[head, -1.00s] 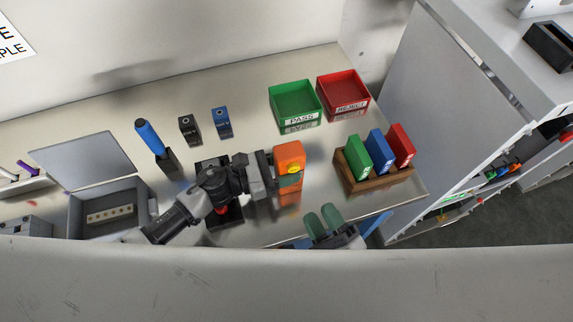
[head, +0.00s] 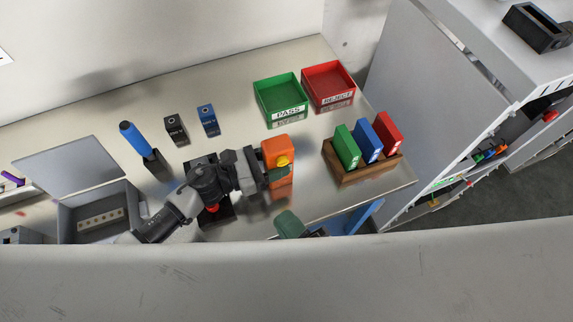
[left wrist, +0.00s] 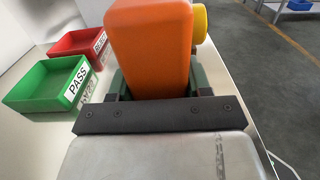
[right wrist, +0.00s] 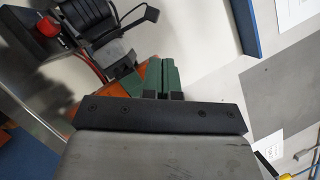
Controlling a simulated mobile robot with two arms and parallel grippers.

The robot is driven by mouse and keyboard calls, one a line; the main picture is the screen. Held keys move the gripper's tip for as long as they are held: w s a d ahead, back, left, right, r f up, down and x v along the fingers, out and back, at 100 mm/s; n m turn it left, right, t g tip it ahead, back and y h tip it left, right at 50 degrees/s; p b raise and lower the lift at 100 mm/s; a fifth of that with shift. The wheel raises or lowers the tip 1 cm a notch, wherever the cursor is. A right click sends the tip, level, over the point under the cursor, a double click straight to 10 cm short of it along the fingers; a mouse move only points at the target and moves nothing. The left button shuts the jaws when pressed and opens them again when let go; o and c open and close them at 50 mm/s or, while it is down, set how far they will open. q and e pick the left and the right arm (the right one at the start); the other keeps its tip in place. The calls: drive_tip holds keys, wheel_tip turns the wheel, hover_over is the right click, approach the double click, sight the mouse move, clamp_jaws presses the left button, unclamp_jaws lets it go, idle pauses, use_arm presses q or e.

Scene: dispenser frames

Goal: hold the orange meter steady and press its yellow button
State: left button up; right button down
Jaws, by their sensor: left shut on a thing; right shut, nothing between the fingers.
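The orange meter (head: 276,150) stands above the table in the head view, with its yellow button (head: 283,161) on the side facing me. My left gripper (head: 277,175) is shut on the meter. The meter (left wrist: 150,45) fills the middle of the left wrist view, and the button (left wrist: 200,24) sticks out at its right side. My right gripper (head: 290,224) is shut and empty, in front of the meter and apart from it in the head view. In the right wrist view its green fingers (right wrist: 160,77) are together and hide part of the meter (right wrist: 127,84).
A wooden rack (head: 362,172) with green, blue and red blocks stands right of the meter. Green PASS (head: 280,97) and red REJECT (head: 329,84) trays lie behind. An open grey box (head: 100,214) is at the left. Bare table lies between meter and rack.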

sight(284, 162)
use_arm(q)
drive_tip(key=shift+a, duration=0.1)
use_arm(e)
wheel_tip(284, 162, up, 4)
drive_tip(key=s+a+n+g+h, duration=0.1)
drive_tip(key=s+n+h, duration=0.1)
drive_tip(key=d+f+n+g+h, duration=0.1)
drive_tip(key=d+g+h, duration=0.1)
drive_tip(key=d+h, duration=0.3)
drive_tip(key=shift+d+g, duration=0.3)
drive_tip(key=shift+d, duration=0.45)
drive_tip(key=x, duration=1.3)
drive_tip(key=shift+w+d+r, duration=0.1)
drive_tip(key=shift+d+r, duration=0.1)
drive_tip(key=shift+r, duration=0.15)
drive_tip(key=shift+w+a, duration=0.2)
drive_tip(key=shift+w, duration=0.25)
drive_tip(key=shift+w, duration=0.1)
